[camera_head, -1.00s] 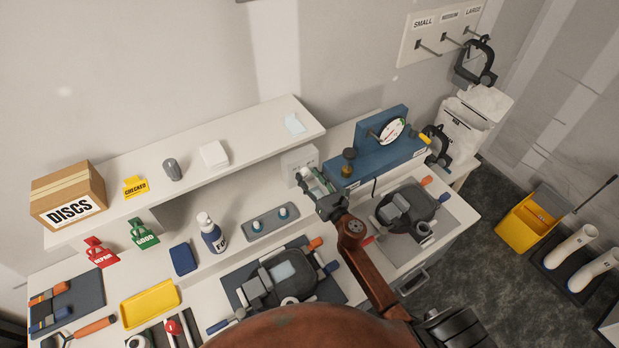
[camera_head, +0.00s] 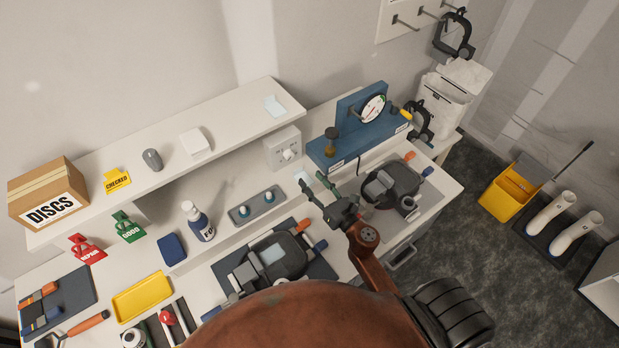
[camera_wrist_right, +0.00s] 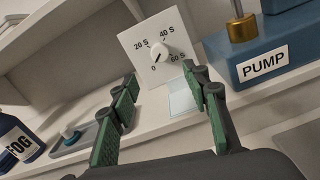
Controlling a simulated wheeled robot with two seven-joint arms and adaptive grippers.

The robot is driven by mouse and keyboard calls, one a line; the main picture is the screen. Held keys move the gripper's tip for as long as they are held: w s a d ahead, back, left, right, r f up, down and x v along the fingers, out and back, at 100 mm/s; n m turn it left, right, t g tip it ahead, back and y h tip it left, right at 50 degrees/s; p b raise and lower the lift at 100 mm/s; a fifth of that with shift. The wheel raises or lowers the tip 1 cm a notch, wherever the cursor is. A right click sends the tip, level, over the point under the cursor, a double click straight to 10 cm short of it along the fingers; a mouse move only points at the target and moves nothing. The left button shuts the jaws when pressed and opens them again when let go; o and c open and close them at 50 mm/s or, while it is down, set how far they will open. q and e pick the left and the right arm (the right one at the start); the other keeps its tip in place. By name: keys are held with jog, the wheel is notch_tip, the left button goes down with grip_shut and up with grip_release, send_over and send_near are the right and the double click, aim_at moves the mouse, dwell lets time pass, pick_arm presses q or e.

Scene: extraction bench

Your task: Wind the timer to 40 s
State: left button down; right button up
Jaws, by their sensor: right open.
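The timer (camera_head: 283,149) is a white box on the bench under the right end of the shelf. I cannot tell surely where the knob points. My right gripper (camera_head: 314,184) is open and empty, to the front right of the timer and apart from it. Its green fingers (camera_wrist_right: 160,82) show on either side below the knob in the wrist view. My left gripper is not in view.
The blue pump block (camera_head: 365,142) with gauge stands right of the timer. A grey tray with two blue-based knobs (camera_head: 257,205) and a fog bottle (camera_head: 198,222) are to the left. A pale sheet (camera_wrist_right: 183,98) lies before the timer. The shelf (camera_head: 225,125) overhangs behind.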

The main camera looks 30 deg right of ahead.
jog(key=m+b, duration=0.5)
jog(key=b, duration=0.6)
send_near(290, 158)
jog(key=shift+w+d+r, duration=0.15)
jog(key=shift+w+d, duration=0.05)
jog(key=shift+w, duration=0.35)
jog(key=shift+w+a+f+m, duration=0.2)
jog(key=shift+f+m, duration=0.05)
jog(key=shift+m, duration=0.15)
jog(key=w, duration=0.5)
jog(key=w+a, duration=0.1)
jog(key=w, duration=0.1)
jog(key=shift+w+a, duration=0.1)
jog(key=shift+w, duration=0.2)
jog(key=shift+c, duration=0.7)
jog(key=c, duration=1)
